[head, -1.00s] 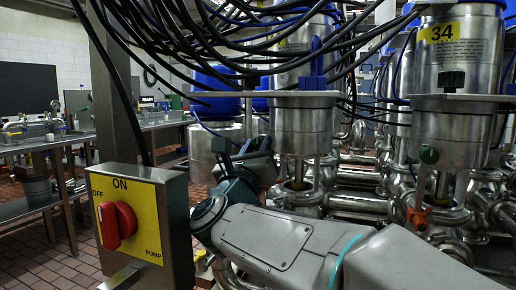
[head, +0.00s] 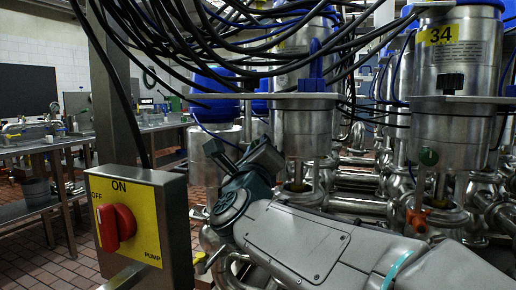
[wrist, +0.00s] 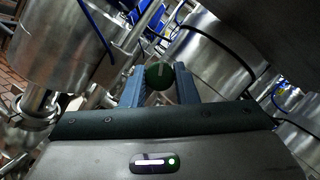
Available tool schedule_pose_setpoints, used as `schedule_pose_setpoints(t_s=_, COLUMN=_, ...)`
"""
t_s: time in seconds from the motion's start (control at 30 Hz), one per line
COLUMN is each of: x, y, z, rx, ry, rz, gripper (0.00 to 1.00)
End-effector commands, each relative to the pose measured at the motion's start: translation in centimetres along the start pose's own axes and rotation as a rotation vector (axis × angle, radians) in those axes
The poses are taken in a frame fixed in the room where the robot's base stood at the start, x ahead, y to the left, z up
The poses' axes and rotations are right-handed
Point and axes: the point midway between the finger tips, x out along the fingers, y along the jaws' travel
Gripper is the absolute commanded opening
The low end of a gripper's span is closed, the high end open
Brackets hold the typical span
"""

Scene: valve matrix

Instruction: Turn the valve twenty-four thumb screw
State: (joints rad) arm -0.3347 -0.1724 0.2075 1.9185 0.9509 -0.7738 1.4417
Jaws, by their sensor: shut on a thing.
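In the wrist view, a round dark-green thumb screw with a light line across its face (wrist: 158,75) sits between the blue fingers of my gripper (wrist: 160,88). The fingers are shut on it, one on each side. Its mounting behind is mostly hidden. In the head view, my gripper (head: 247,160) is tilted up among the steel valves, left of the middle valve body (head: 304,128). The held screw cannot be made out there. No label reading twenty-four is legible.
A valve marked 34 (head: 439,35) stands at the right with its own green screw (head: 429,157) and an orange part (head: 417,218) below. A yellow pump switch box (head: 137,228) stands close at left. Black cables (head: 250,50) hang overhead. Steel pipes crowd the right.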

Motion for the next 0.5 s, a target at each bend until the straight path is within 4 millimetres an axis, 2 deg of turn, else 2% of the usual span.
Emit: schedule_pose_setpoints(t_s=0.5, x=0.26, y=-0.72, z=0.42, rx=-0.456, ry=0.004, rz=0.192, gripper=0.04)
